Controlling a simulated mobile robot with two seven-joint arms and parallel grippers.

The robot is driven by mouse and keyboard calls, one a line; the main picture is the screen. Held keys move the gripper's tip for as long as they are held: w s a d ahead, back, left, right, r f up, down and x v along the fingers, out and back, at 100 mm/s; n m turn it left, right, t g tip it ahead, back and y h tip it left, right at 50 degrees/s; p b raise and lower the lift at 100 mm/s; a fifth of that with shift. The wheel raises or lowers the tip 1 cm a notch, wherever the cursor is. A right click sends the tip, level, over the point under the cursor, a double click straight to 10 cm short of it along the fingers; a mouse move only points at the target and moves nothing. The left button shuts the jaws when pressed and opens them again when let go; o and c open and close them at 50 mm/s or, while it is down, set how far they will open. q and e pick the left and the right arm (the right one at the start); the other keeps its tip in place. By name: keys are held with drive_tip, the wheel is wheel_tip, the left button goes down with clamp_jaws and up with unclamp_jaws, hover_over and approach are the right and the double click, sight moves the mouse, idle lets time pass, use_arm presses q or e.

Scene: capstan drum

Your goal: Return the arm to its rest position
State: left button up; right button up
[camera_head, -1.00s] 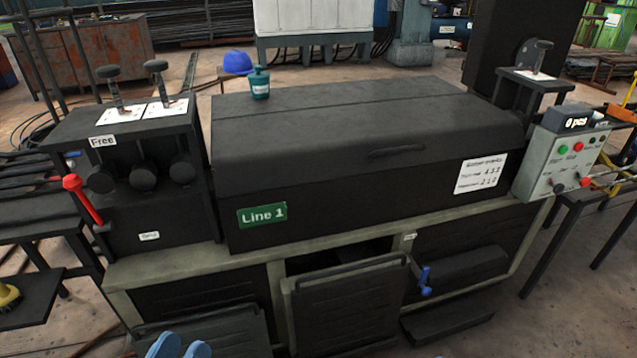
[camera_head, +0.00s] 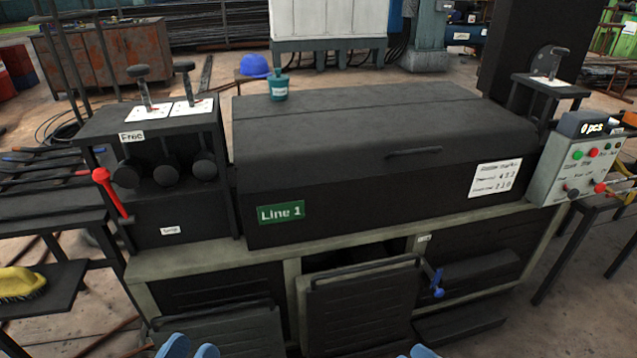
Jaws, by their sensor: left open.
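My left gripper (camera_head: 191,349) shows at the bottom edge of the head view, left of centre.
A hinged panel (camera_head: 362,305) stands out from the machine's lower front, near a blue handle (camera_head: 437,282). A red lever (camera_head: 110,192) is at the left, beside a shelf with a yellow brush (camera_head: 20,284). A control box (camera_head: 575,165) stands at the right.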

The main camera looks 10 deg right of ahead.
drive_tip(key=s+a+r+n+t, duration=0.1)
drive_tip(key=a+r, duration=0.3)
drive_tip(key=r, duration=0.3)
drive_tip(key=s+a+r+n+t, duration=0.1)
drive_tip(key=s+a+r, duration=0.1)
drive_tip(key=a+r, duration=0.45)
drive_tip(key=s+a+r, duration=0.1)
drive_tip(key=a+r, duration=0.2)
drive_tip(key=r, duration=0.6)
use_arm(q)
drive_tip(key=s+a+r+g+y+p, duration=0.4)
drive_tip(key=a+r+g+y+p, duration=0.2)
drive_tip(key=p, duration=3.2)
drive_tip(key=shift+a+r, duration=0.35)
drive_tip(key=shift+a, duration=0.65)
use_arm(e)
drive_tip(key=s+d+r+g+h, duration=0.4)
drive_tip(key=d+r+g+h, duration=0.1)
drive_tip(key=d, duration=0.3)
drive_tip(key=shift+d+r+g, duration=0.25)
drive_tip(key=shift+r+g, duration=0.25)
drive_tip(key=shift+r, duration=0.25)
